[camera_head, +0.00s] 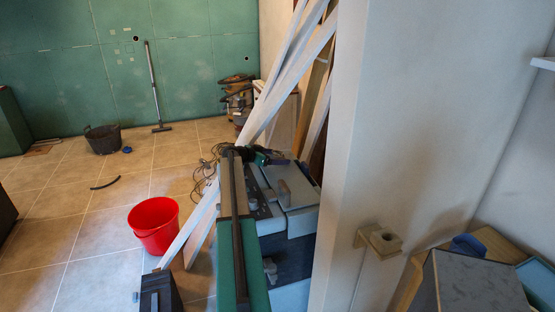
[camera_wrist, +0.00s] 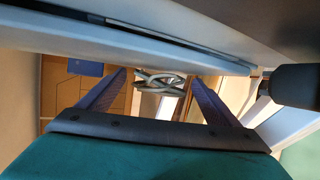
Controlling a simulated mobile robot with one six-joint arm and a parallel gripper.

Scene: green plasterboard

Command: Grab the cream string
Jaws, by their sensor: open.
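A bundle of pale, cream-grey looped string (camera_wrist: 160,80) shows in the wrist view, between and beyond my fingertips. My gripper (camera_wrist: 158,76) is open, with one finger on each side of the bundle in the picture. The fingers do not visibly grip it, and I cannot tell how far beyond the tips it lies. I cannot make out the string or my fingertips for certain in the head view.
In the wrist view a pale beam runs across the top, and a dark cylinder (camera_wrist: 295,86) stands at right. In the head view, white planks (camera_head: 290,75) lean by the pale wall (camera_head: 430,110). A red bucket (camera_head: 153,222) stands on open tiled floor at left.

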